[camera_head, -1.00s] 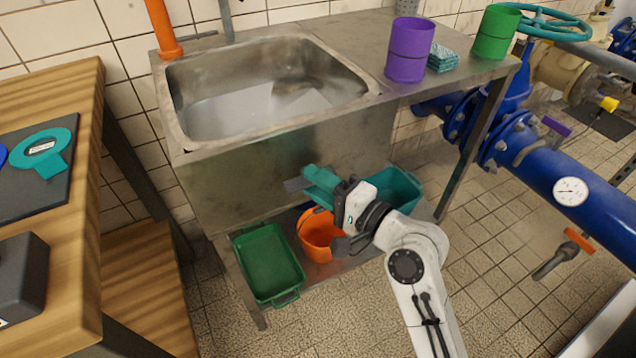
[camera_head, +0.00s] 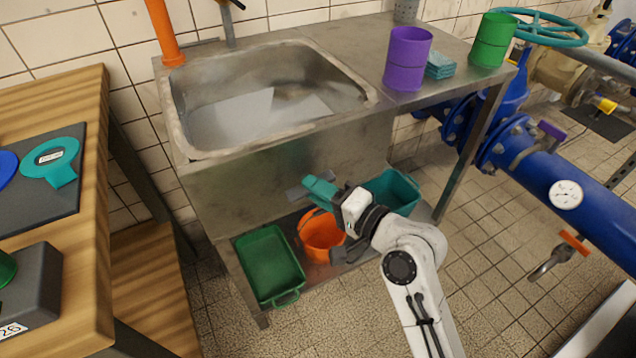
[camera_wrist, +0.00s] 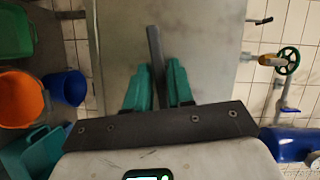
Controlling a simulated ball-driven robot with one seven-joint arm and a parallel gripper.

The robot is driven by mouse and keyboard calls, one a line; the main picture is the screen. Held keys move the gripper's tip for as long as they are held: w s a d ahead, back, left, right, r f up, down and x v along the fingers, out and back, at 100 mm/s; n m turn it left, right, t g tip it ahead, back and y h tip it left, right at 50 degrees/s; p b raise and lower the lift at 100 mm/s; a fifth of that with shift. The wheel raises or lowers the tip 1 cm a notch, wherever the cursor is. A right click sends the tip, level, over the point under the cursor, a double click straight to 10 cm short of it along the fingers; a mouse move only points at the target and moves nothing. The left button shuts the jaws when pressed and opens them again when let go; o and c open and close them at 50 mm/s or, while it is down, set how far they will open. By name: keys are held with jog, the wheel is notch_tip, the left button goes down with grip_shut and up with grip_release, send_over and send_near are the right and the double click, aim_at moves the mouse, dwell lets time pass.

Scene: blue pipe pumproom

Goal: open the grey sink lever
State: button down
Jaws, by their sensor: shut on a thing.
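The grey sink lever (camera_head: 297,193) shows as a short flat grey bar in front of the sink's steel front panel in the head view. In the wrist view the grey bar (camera_wrist: 156,58) runs between the teal fingers and sticks out beyond their tips. My gripper (camera_head: 314,186) is at the bar, low in front of the basin, with its teal fingers closed about it. In the wrist view my gripper (camera_wrist: 158,80) has one finger on each side of the bar. Where the bar joins the sink is hard to tell. The steel sink (camera_head: 270,95) is above and behind.
Under the sink stand a green tray (camera_head: 268,265), an orange bucket (camera_head: 320,238) and a teal crate (camera_head: 397,190). A purple cylinder (camera_head: 407,60) stands on the counter. A wooden table (camera_head: 95,200) is at left, blue pipes (camera_head: 590,195) at right.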

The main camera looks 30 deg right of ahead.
jog(key=n+g+h+p, duration=0.1)
jog(key=n+p, duration=0.2)
jog(key=p, duration=0.1)
jog(key=n+g+h+p, duration=0.1)
jog(key=n+h+p, duration=0.1)
jog(key=p, duration=0.3)
jog(key=shift+a+r+n, duration=0.15)
jog(key=shift+r+n, duration=0.05)
jog(key=shift+n, duration=0.5)
jog(key=shift+f, duration=0.1)
jog(key=c, duration=1.2)
grip_release()
jog(key=shift+o, duration=0.2)
jog(key=p+v, duration=0.1)
jog(key=v, duration=0.9)
jog(key=shift+s, duration=0.4)
